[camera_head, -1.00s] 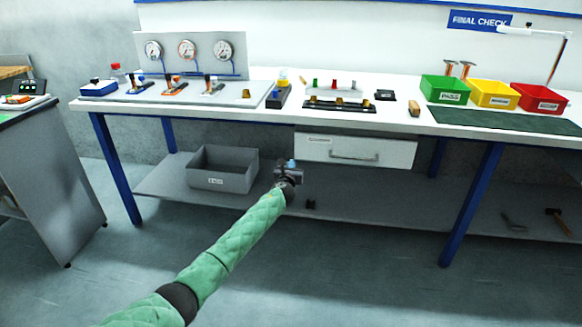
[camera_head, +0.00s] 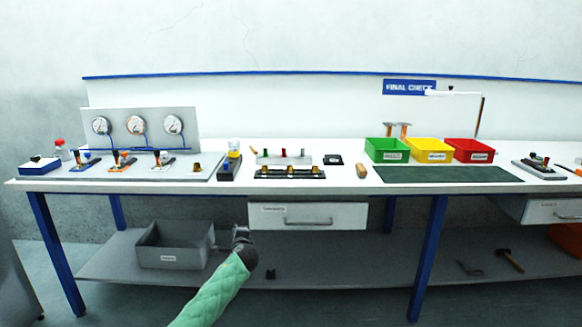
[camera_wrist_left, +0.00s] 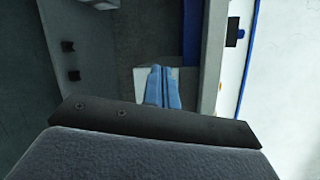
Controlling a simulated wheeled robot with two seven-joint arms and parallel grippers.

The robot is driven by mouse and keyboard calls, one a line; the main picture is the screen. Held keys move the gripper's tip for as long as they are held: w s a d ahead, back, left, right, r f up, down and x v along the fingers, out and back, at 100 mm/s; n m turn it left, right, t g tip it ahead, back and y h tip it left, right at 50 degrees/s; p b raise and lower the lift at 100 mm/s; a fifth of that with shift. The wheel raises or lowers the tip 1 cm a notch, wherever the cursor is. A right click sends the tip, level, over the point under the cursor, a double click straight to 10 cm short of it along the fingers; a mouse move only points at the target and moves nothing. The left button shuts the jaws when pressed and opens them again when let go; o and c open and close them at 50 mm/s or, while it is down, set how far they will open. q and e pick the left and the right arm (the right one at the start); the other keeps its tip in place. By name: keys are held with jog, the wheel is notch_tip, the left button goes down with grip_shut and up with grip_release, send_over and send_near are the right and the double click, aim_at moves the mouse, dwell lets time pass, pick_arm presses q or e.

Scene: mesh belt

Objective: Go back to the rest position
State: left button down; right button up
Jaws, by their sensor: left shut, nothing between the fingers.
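My left gripper (camera_head: 216,247) is in front of the bench, low, beside the grey bin on the under-shelf and left of the drawer front. Its green-sleeved arm comes up from the bottom of the head view. In the left wrist view, the two blue fingers (camera_wrist_left: 163,88) are shut together with nothing between them. The gripper appears apart from the bench and bin, though its exact depth is hard to tell. My right gripper is not in view.
A white bench (camera_head: 350,186) carries gauges, fixtures and green (camera_head: 387,151), yellow (camera_head: 428,150) and red (camera_head: 470,151) bins. A drawer (camera_head: 340,216) hangs under it. A grey bin (camera_head: 160,257) and a hammer (camera_head: 510,260) lie on the lower shelf.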

pick_arm(q)
jog(key=s+d+r+n+g, duration=0.1)
jog(key=s+d+r+n, duration=0.1)
jog(key=s+r+n, duration=0.3)
jog(key=s+d+n+g+h+p, duration=0.15)
jog(key=s+n, duration=0.25)
jog(key=s, duration=0.5)
jog(key=s+d+n+g+h+p, duration=0.1)
jog(key=s+d+n+g+h, duration=0.15)
jog(key=s, duration=0.55)
jog(key=s+f+n+g+h+p, duration=0.1)
jog(key=s+f, duration=0.4)
jog(key=s, duration=1.1)
jog(key=s+f+n+g+h+p, duration=0.1)
jog(key=s+f+g+p, duration=0.3)
jog(key=s, duration=1.3)
jog(key=s+f+n+g+h+p, duration=0.1)
jog(key=s+f, duration=0.6)
jog(key=s, duration=0.9)
jog(key=shift+s+d+n+g+p, duration=0.35)
jog(key=shift+g+p, duration=0.35)
jog(key=shift+g, duration=0.3)
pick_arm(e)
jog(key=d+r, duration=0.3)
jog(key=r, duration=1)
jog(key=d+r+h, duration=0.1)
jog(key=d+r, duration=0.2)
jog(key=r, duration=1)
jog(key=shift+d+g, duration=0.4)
